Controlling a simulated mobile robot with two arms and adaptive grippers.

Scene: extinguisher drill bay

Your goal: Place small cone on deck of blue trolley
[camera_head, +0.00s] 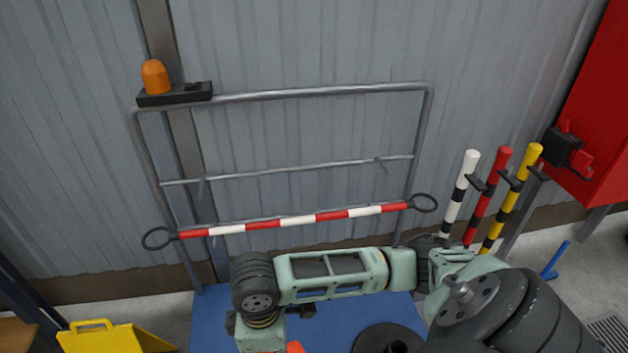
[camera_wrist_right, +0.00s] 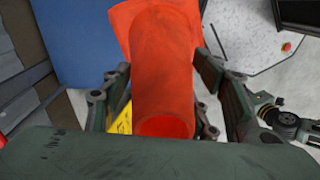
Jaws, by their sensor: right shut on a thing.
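The small orange cone (camera_wrist_right: 165,75) is held between the two fingers of my right gripper (camera_wrist_right: 165,95), its narrow open end towards the wrist camera. In the head view only a sliver of the cone (camera_head: 294,347) shows at the bottom edge, below my right wrist. The blue trolley's deck (camera_head: 208,312) lies under and behind my right arm, which hides much of it. The deck also shows in the wrist view (camera_wrist_right: 75,45), at the upper left beside the cone. What seems to be my left gripper (camera_wrist_right: 283,118) is at the right edge there, its fingers unclear.
A black round base (camera_head: 372,338) with a central socket sits on the deck. The trolley's rail carries a red-white bar (camera_head: 300,221) and an orange beacon (camera_head: 155,77). A yellow sign (camera_head: 105,338) stands left. Striped posts (camera_head: 460,185) and a red cabinet (camera_head: 600,120) are right.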

